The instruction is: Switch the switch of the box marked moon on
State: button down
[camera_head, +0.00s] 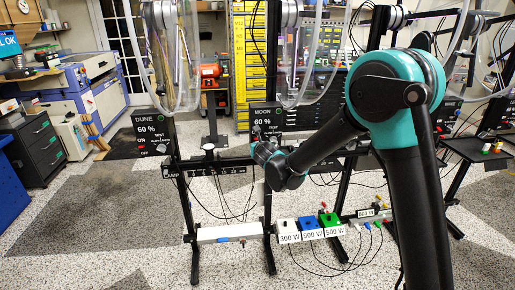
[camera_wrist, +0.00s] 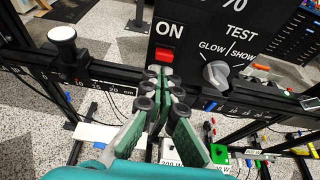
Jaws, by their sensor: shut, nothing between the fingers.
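The black box marked MOON (camera_head: 266,118) stands on a rack rail in the middle of the head view, showing "60 %" and "TEST". In the wrist view the box face (camera_wrist: 205,22) fills the upper middle, with an "ON" label above a red switch (camera_wrist: 165,55). A grey knob (camera_wrist: 215,74) marked GLOW/SHOW is to the right of the switch. My gripper (camera_wrist: 160,71) is shut and empty, its fingertips at the lower edge of the red switch. Whether they touch it I cannot tell. In the head view my wrist hides the fingers and the box's lower part.
A similar box marked DUNE (camera_head: 152,131) stands to the left. A black scale rail (camera_wrist: 110,78) with a white-topped knob (camera_wrist: 62,35) runs below the box. White, blue and green wattage boxes (camera_head: 309,226) with cables sit low on the rack. Clear tubes hang above.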

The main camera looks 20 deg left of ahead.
jog(key=shift+r, duration=0.2)
jog(key=shift+w+a+r, duration=0.15)
jog(key=shift+r, duration=0.4)
notch_tip(320, 180, down, 4)
jog(key=s+d, duration=0.1)
jog(key=s, duration=0.1)
jog(key=s+d+r, duration=0.4)
jog(key=s+r, duration=0.2)
jog(key=shift+r, duration=0.3)
dwell(0.4)
jog(key=shift+w, duration=0.1)
